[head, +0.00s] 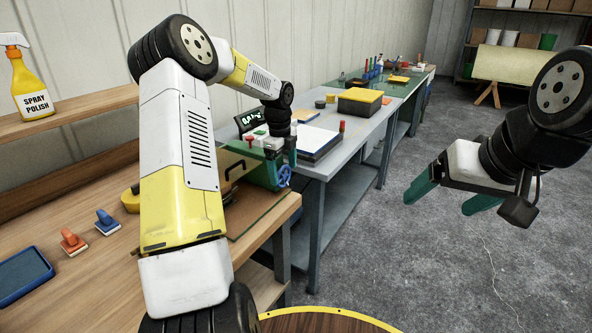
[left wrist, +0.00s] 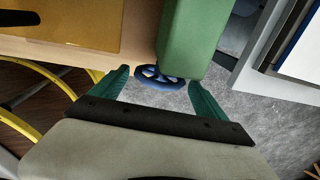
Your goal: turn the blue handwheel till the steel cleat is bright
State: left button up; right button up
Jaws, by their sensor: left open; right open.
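The blue handwheel (head: 284,176) is on the front of a green machine (head: 262,172) at the right end of the wooden bench. It also shows in the left wrist view (left wrist: 150,79), beside a green block-shaped part (left wrist: 190,38). My left gripper (left wrist: 159,77) is open, with one teal finger on each side of the wheel in that view. I cannot tell whether the fingers touch it. I cannot make out the steel cleat. My right gripper (head: 438,204) is open and empty over the floor.
The wooden bench (head: 100,275) holds a blue tray (head: 22,275) and orange (head: 72,241) and blue (head: 107,222) hand tools. A spray bottle (head: 30,80) stands on a shelf. A small display (head: 250,120) is behind the machine.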

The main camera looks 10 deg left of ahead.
pick_arm(q)
jog(key=shift+w+f, duration=0.1)
jog(key=shift+f, duration=1.2)
jog(key=c, duration=1.1)
jog(key=shift+c, duration=0.2)
jog(key=shift+w+d, duration=0.1)
jog(key=g+y, duration=0.1)
jog(key=g, duration=0.2)
jog(key=shift+w+d, duration=0.1)
jog(key=shift+g+y, duration=0.7)
jog(key=shift+g, duration=0.9)
